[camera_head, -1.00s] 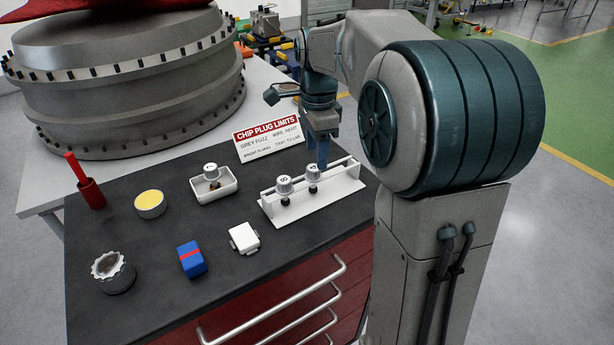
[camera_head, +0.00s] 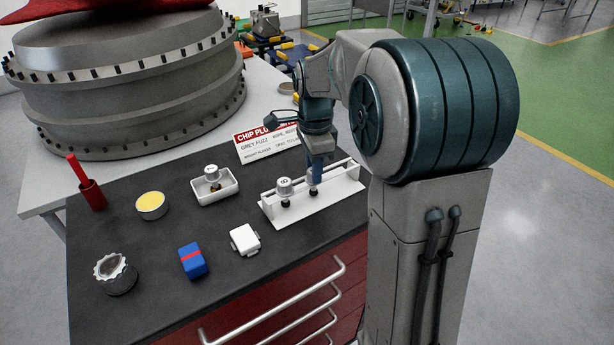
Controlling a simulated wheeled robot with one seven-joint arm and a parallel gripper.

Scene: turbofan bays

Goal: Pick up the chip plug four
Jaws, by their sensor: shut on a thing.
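A white rack (camera_head: 325,205) stands near the right of the dark bench top. A silver chip plug (camera_head: 285,187) with a dark lower end sits upright in its left part; the mark on its top is too small to read surely. My gripper (camera_head: 314,180) points down over the rack's right part, shut on a second chip plug (camera_head: 313,191). This plug is mostly hidden by the fingers, so its number cannot be read, and it still appears at the rack. Another silver chip plug (camera_head: 212,173) stands in a white tray (camera_head: 228,191) to the left.
A sign (camera_head: 262,145) stands behind the rack. A yellow-topped tin (camera_head: 151,205), red cup (camera_head: 92,195), ridged cap (camera_head: 115,275), blue box (camera_head: 192,261) and white block (camera_head: 245,240) lie across the bench. A large grey engine casing (camera_head: 130,85) stands behind.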

